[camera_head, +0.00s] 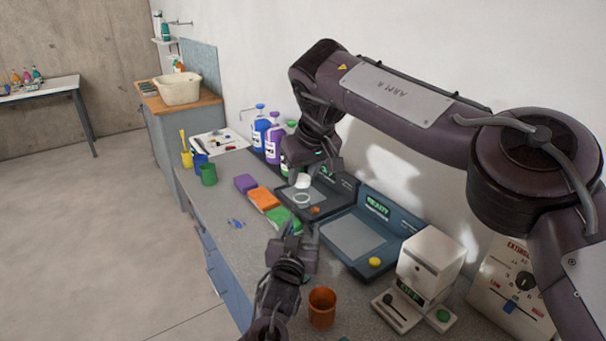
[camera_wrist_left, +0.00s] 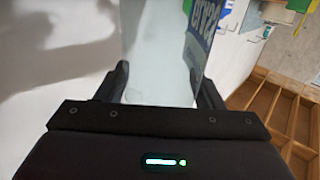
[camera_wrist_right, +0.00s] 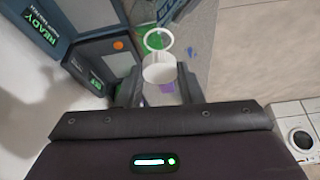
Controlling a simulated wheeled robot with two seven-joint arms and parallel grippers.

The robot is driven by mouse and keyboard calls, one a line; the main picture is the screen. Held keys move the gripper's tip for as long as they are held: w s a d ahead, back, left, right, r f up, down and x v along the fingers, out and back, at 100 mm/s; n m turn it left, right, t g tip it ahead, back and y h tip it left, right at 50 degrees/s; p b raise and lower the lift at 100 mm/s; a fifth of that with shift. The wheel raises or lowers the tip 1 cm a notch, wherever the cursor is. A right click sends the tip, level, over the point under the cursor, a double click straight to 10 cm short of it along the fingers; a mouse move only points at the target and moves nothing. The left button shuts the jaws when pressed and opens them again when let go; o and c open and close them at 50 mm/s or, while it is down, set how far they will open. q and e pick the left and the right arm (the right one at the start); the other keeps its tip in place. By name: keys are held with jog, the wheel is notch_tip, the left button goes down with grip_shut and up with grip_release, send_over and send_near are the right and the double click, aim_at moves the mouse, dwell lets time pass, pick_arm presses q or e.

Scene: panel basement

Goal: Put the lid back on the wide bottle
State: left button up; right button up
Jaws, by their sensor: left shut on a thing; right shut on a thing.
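The white lid (camera_head: 302,181) is in my right gripper (camera_head: 305,168), which is shut on it. In the right wrist view the lid (camera_wrist_right: 159,74) sits between the fingertips, with the white ring of the bottle's mouth (camera_wrist_right: 158,40) beyond it. My left gripper (camera_head: 291,243) is shut on the wide bottle, which is clear with a blue label and fills the left wrist view (camera_wrist_left: 155,50). In the head view the bottle's white rim (camera_head: 302,199) shows just below the lid, seemingly apart from it. Most of the clear body is hard to make out there.
A black scale (camera_head: 325,195) and a blue device (camera_head: 352,236) marked READY stand behind the grippers. Sponges (camera_head: 262,198), a green cup (camera_head: 208,174) and several bottles (camera_head: 260,131) stand farther along the counter. An orange-brown cup (camera_head: 322,307) stands near my left gripper.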

aim_at(300, 181)
dwell(0.3)
jog(key=shift+f, duration=0.15)
jog(key=shift+f, duration=0.8)
jog(key=shift+f, duration=0.6)
pick_arm(q)
grip_shut()
pick_arm(e)
jog(key=m, duration=0.1)
jog(key=m+h, duration=0.1)
jog(key=shift+a+m, duration=0.3)
jog(key=m+h, duration=0.1)
jog(key=m, duration=0.1)
jog(key=shift+r+m+t, duration=0.1)
jog(key=shift+m+t, duration=0.2)
jog(key=shift+m, duration=0.1)
jog(key=shift+m+h, duration=0.3)
jog(key=shift+m, duration=0.3)
